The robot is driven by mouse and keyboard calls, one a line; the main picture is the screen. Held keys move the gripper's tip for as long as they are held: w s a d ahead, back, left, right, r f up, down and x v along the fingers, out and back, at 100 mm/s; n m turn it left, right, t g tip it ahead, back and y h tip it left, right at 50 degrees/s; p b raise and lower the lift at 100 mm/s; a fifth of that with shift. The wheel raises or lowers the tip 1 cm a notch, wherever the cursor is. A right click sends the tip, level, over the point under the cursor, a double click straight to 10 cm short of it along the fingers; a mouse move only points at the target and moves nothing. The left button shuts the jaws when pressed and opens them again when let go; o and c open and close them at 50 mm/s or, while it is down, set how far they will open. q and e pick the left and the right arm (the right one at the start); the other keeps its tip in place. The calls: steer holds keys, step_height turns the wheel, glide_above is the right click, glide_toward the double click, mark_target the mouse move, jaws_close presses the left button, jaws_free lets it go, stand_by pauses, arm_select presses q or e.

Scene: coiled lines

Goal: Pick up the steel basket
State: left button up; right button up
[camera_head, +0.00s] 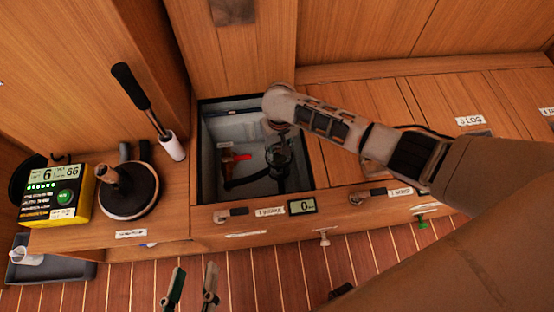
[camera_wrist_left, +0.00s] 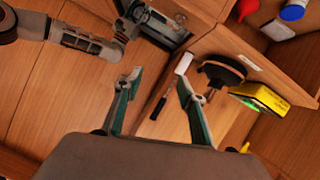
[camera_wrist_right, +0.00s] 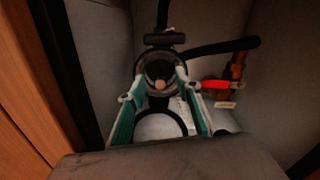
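A round dark strainer housing (camera_wrist_right: 160,62) stands in the open floor compartment (camera_head: 209,150). A grey round shape with a small copper-coloured knob (camera_wrist_right: 159,85) shows in its mouth; I cannot tell for sure that this is the steel basket. My right gripper (camera_wrist_right: 160,78) reaches down into the compartment. Its fingers are apart, one on each side of the knob, with no clear contact. In the head view the right arm partly covers this spot. My left gripper (camera_head: 192,274) is open and empty above the floor, at the bottom of the head view.
A red-handled valve (camera_wrist_right: 216,85) and a dark hose (camera_wrist_right: 222,46) lie beside the housing. On the left counter are a yellow meter (camera_head: 62,193), a round black-rimmed lid (camera_head: 130,192) and a black-handled brush (camera_head: 135,88). A grey tray (camera_head: 45,270) is at the lower left.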

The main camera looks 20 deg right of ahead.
arm_select(q)
steer(key=shift+r, duration=0.1)
arm_select(e)
steer(key=shift+w+r, duration=0.1)
steer(key=shift+r, duration=0.05)
jaws_close()
